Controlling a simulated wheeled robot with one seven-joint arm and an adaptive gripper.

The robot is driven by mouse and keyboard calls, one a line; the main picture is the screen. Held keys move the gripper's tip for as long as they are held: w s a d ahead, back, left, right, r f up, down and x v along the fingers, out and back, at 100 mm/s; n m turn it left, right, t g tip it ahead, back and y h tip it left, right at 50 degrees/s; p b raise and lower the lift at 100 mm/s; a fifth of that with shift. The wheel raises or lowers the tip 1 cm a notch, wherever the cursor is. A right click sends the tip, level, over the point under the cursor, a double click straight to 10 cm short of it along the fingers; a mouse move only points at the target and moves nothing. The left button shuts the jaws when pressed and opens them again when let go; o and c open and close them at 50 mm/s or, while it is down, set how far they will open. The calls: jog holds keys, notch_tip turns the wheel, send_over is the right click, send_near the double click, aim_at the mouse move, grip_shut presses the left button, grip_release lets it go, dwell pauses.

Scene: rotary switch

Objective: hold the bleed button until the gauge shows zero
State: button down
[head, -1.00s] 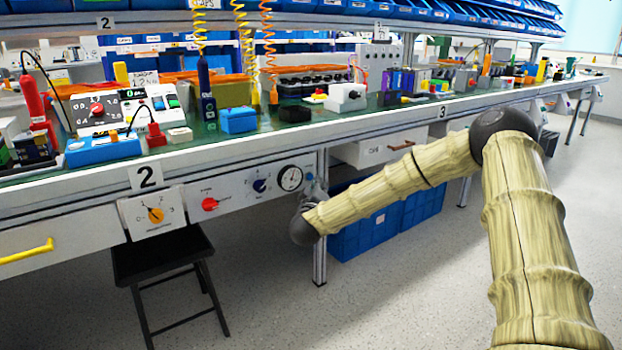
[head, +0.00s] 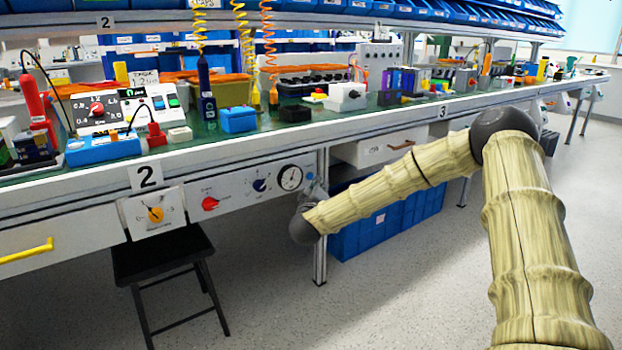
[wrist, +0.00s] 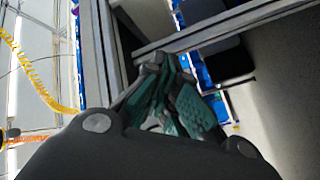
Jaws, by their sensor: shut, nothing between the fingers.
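The round white gauge (head: 290,177) is on the grey front panel under the bench edge. Its dark needle is too small to read. My gripper (head: 311,188) is just right of the gauge, at the right end of the panel. In the wrist view my gripper (wrist: 180,98) shows its green-padded fingers shut and empty. I cannot make out the bleed button; my gripper may cover it. Contact with the panel cannot be told.
A bench leg (head: 320,262) stands just below my gripper, with blue bins (head: 390,226) behind it. A yellow selector dial (head: 155,214) hangs above a black folding chair (head: 160,255) at left. The floor in front is clear.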

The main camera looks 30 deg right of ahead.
jog(key=shift+w+a+r+p, duration=0.1)
jog(key=shift+w+p, duration=0.25)
jog(key=shift+p, duration=0.3)
jog(key=shift+w+p, duration=0.45)
jog(key=shift+w, duration=0.05)
dwell(2.4)
jog(key=shift+s, duration=0.1)
dwell(1.0)
jog(key=shift+s+p, duration=0.75)
jog(key=shift+p, duration=0.15)
jog(key=s+p, duration=0.2)
jog(key=s, duration=0.1)
jog(key=s+p, duration=0.1)
jog(key=s, duration=0.1)
jog(key=shift+d+p, duration=0.25)
jog(key=shift+p, duration=0.15)
